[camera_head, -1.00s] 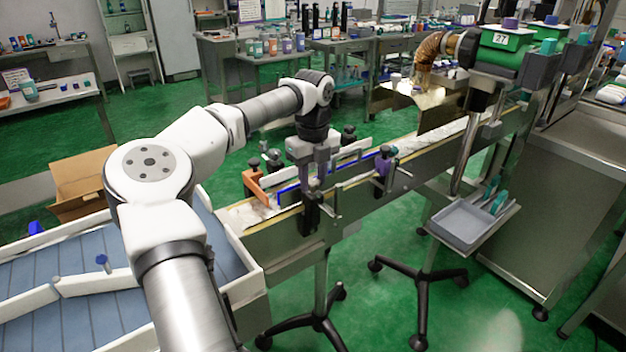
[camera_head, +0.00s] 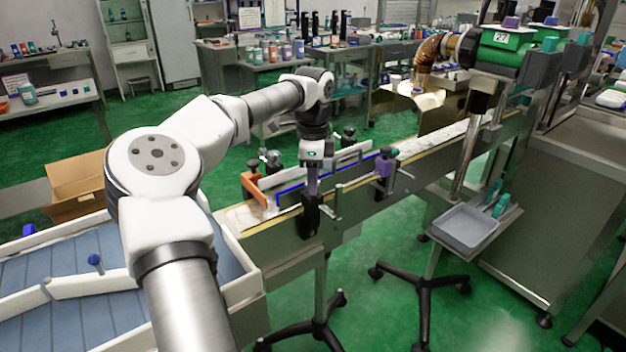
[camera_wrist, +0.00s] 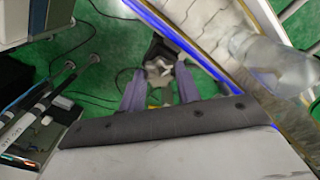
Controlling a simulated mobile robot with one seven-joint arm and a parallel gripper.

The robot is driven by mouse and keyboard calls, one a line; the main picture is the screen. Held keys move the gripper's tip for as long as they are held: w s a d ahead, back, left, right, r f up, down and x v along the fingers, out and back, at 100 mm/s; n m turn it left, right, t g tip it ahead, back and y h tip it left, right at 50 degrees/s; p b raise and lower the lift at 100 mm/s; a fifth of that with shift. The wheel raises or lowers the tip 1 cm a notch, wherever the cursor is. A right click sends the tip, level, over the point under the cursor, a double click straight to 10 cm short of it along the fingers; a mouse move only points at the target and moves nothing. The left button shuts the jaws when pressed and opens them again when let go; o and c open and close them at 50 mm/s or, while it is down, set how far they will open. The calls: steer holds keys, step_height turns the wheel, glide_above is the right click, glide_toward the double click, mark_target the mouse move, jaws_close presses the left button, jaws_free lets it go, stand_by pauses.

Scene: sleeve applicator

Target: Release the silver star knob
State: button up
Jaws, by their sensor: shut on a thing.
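The silver star knob (camera_wrist: 158,68) shows in the wrist view, on a black mount beside the conveyor's blue-edged rail. My gripper (camera_wrist: 160,82) has its two purple-grey fingers on either side of the knob, shut on it. In the head view my gripper (camera_head: 312,184) points straight down at the near side of the conveyor, above a black clamp block (camera_head: 311,218). The knob itself is hidden or too small to make out there.
The conveyor (camera_head: 400,172) runs from lower left to upper right, with a blue-edged guide rail (camera_head: 338,170) and an orange bracket (camera_head: 254,184). A clear bottle (camera_wrist: 275,62) stands close by in the wrist view. A grey tray (camera_head: 466,228) sits to the right.

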steer(key=shift+n, duration=1.3)
steer(key=shift+b, duration=0.3)
steer(key=o, duration=1)
step_height(320, 180, up, 14)
steer(key=shift+f, duration=0.1)
